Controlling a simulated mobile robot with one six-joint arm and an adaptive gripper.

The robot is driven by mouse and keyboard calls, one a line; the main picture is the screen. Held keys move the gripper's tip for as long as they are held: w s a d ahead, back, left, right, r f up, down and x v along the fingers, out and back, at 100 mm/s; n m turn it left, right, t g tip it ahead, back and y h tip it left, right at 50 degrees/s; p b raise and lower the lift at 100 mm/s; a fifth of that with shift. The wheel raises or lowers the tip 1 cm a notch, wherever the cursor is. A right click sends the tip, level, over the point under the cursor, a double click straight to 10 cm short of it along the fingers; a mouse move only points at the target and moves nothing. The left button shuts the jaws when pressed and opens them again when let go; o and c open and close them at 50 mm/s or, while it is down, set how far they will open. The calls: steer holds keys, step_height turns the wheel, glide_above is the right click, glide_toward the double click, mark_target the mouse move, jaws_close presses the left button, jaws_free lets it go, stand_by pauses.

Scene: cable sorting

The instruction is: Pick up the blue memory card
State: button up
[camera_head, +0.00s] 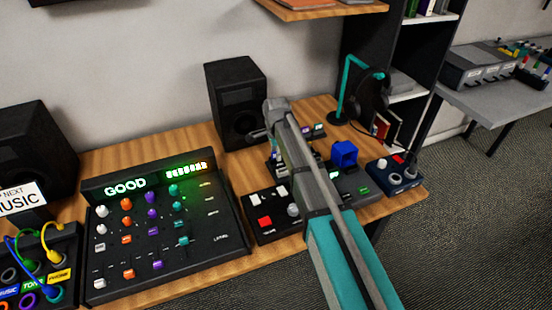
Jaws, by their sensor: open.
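A bright blue, block-shaped piece (344,153) stands upright on a dark grey device (352,183) on the right part of the wooden desk. It is the likeliest blue memory card, though its details are too small to read. My arm reaches in from the bottom right and ends left of the blue piece. My gripper (276,160) points down near the small dark devices, partly hidden behind my own arm. It is open and apart from the blue piece.
A black mixer (165,225) with a lit "GOOD" display fills the desk's middle. A control box (270,215) with a red button lies in front. A speaker (237,105), a teal headphone stand (348,90) and a blue-black box (394,172) surround the area.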

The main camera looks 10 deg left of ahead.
steer(key=shift+c, duration=0.2)
jaws_close()
stand_by(0.3)
steer(key=shift+r, duration=0.2)
step_height(320, 180, up, 3)
steer(key=p, duration=0.3)
steer(key=shift+f, duration=0.1)
steer(key=s+d+r+p, duration=0.3)
steer(key=s+r+p, duration=0.2)
steer(key=s, duration=0.1)
steer(key=s+d+r+p, duration=0.2)
steer(key=s+r+p, duration=0.3)
steer(key=s, duration=0.1)
steer(key=shift+s+d, duration=0.4)
steer(key=shift+s+f, duration=0.1)
stand_by(0.4)
